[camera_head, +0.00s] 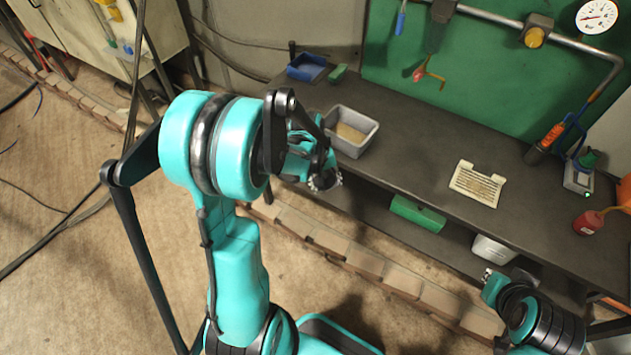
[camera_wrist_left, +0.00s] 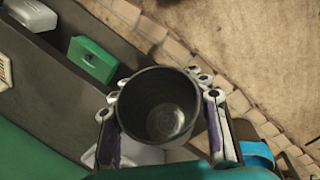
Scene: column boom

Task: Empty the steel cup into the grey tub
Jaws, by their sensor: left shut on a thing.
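The steel cup (camera_wrist_left: 158,105) is held between the fingers of my left gripper (camera_wrist_left: 165,112) in the left wrist view. Its open mouth faces the camera, and its inside shows bare grey wall and floor. In the head view my left gripper (camera_head: 325,178) is just in front of the grey tub, at the bench's front edge; I cannot make out the cup there. The grey tub (camera_head: 371,143) stands on the bench with tan material in it. A pale part, likely the tub (camera_wrist_left: 138,152), shows below the cup in the wrist view. My right gripper (camera_head: 491,277) is low at right, its jaws unclear.
A green box (camera_head: 417,214) and a white bin (camera_head: 493,249) sit on the lower shelf. The bench between tub and paper is clear.

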